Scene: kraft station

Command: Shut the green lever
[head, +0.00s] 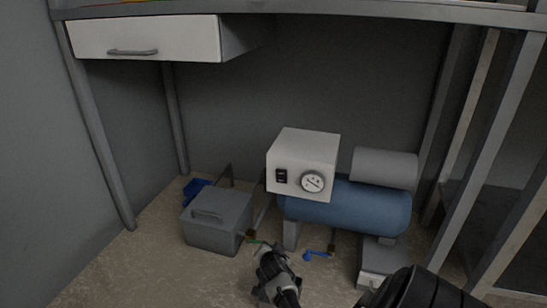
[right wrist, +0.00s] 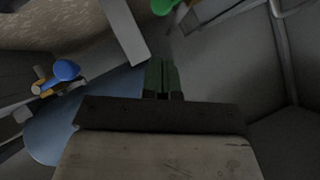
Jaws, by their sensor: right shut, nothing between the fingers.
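The green lever (head: 257,242) is a small handle low near the floor, between the grey box and the blue tank. Its valve is partly hidden, and I cannot tell its exact angle. In the right wrist view, a green rounded part of the lever (right wrist: 162,6) shows at the top edge. My right gripper (head: 266,250) is close in front of the lever in the head view. In the right wrist view its fingers (right wrist: 161,75) are together and empty, with a gap in the picture between them and the green part. My left gripper is not in view.
A blue lever (head: 317,254) on a brass valve is right of my gripper; it also shows in the wrist view (right wrist: 66,70). The blue tank (head: 345,208), control box (head: 302,150) and grey box (head: 215,222) crowd the space under the bench. Front left floor is clear.

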